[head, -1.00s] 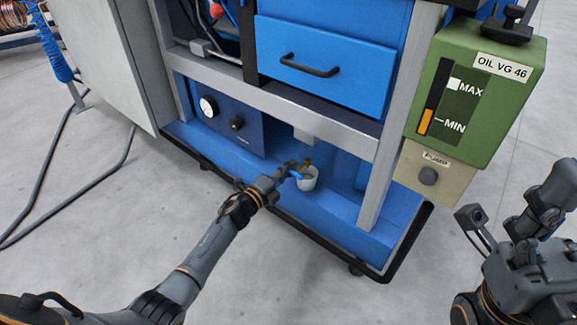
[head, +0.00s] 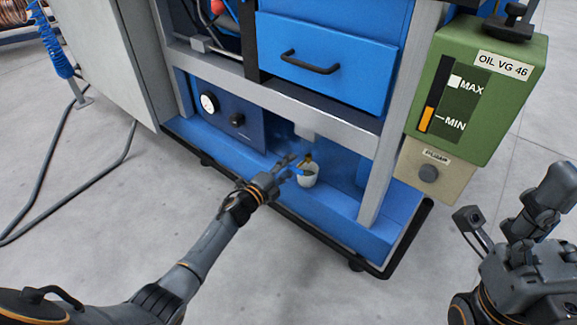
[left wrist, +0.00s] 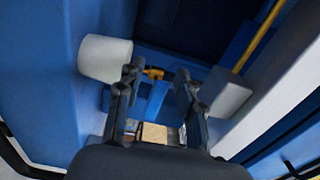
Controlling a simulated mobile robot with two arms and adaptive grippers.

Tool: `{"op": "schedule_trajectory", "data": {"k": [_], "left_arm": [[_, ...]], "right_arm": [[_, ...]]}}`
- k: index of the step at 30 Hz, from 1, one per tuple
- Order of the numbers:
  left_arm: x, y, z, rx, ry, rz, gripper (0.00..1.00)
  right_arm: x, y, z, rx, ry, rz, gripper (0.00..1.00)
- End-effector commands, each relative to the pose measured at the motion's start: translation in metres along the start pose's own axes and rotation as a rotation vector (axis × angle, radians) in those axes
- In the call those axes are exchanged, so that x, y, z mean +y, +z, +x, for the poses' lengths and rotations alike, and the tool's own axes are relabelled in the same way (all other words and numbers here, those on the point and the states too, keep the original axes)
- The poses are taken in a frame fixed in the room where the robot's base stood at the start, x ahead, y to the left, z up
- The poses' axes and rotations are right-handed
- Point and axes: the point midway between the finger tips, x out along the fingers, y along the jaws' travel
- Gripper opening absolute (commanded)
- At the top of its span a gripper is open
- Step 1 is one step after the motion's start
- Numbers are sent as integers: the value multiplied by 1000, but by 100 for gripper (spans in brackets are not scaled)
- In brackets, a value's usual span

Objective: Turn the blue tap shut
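The blue tap handle (head: 297,171) is low in the machine's bottom bay, above a white cup (head: 309,179). The tap's brass body (head: 307,158) shows just behind it. My left gripper (head: 284,163) is just left of the handle. In the left wrist view, my left gripper (left wrist: 157,78) is open, its fingers apart. The brass part (left wrist: 153,73) and a blue piece, likely the handle (left wrist: 150,98), show between them; contact is unclear. The cup (left wrist: 103,58) is left of the fingers. My right gripper (head: 547,195) is at the right edge; its opening is unclear.
A dark blue panel with a gauge (head: 208,104) and a knob stands left of the tap. A grey crossbar (head: 270,100) and a blue drawer (head: 320,60) are above. A grey post (head: 395,115) and a green oil tank (head: 475,95) stand to the right. The floor in front is clear.

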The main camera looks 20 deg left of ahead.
Motion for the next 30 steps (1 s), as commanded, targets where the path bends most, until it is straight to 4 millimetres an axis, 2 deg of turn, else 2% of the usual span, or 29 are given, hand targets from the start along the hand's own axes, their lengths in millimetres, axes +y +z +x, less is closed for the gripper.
{"op": "schedule_trajectory", "data": {"k": [7, 11, 14, 24, 30], "left_arm": [[-1, 0, 0, 1, -1, 1, 38], [0, 0, -8, 1, -1, 2, 38], [1, 0, -21, 1, 1, 4, 38], [1, 0, -90, 1, 2, 1, 38], [0, 0, -114, 1, 0, 0, 38]], "right_arm": [[0, -2, 1, 7, -5, -1, 75], [0, -1, 1, 5, -4, -1, 75], [0, -1, 1, 4, -3, -1, 75], [0, 0, 0, 1, -1, 0, 75], [0, 0, 0, 1, -1, 0, 75]]}}
